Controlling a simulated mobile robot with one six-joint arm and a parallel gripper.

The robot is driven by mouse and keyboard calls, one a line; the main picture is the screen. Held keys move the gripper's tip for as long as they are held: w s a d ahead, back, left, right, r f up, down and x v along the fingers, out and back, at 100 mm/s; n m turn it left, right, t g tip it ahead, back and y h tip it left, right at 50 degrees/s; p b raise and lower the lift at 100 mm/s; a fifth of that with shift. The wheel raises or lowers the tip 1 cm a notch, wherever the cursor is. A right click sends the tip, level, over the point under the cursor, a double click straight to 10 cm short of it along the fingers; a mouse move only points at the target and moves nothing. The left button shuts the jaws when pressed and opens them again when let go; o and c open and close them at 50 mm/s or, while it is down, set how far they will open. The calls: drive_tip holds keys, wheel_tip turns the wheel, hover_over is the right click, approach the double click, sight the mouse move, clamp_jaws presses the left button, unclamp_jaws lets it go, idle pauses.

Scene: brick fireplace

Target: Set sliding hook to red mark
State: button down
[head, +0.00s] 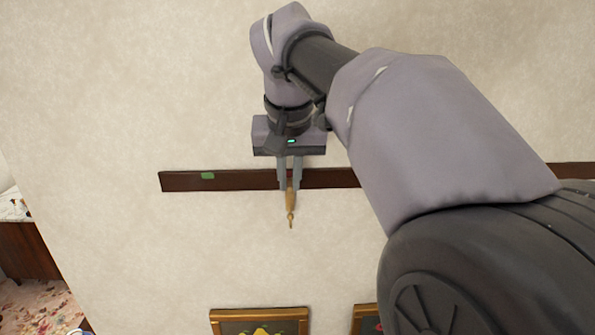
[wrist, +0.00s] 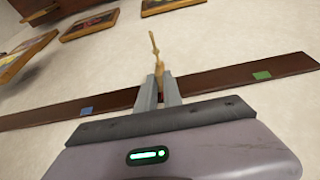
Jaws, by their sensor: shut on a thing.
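The sliding hook (head: 291,207) is a small brass-coloured piece on a dark brown wall rail (head: 235,181). It also shows in the wrist view (wrist: 155,48). My gripper (head: 290,186) is shut on the hook, with a finger on each side of it, in front of the rail. The fingers hide part of the hook's base. A green mark (head: 207,176) is on the rail, left of the hook in the head view. The wrist view shows the green mark (wrist: 262,76) to the right and a blue mark (wrist: 86,112) to the left.
Framed pictures hang on the wall below the rail; one (head: 259,318) shows at the bottom of the head view. The rail between the hook and the green mark looks clear. My arm covers part of the rail on the right. A wooden cabinet (head: 28,250) stands at far left.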

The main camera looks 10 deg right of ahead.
drive_tip(key=shift+w+a, duration=0.1)
drive_tip(key=shift+a, duration=0.5)
drive_tip(key=c, duration=1.5)
unclamp_jaws()
drive_tip(key=shift+d, duration=0.35)
drive_tip(key=shift+a, duration=0.1)
drive_tip(key=p+v, duration=0.5)
drive_tip(key=v, duration=1.2)
drive_tip(key=shift+a+r+p, duration=0.1)
drive_tip(key=shift+r+p, duration=0.1)
drive_tip(key=shift+p, duration=0.1)
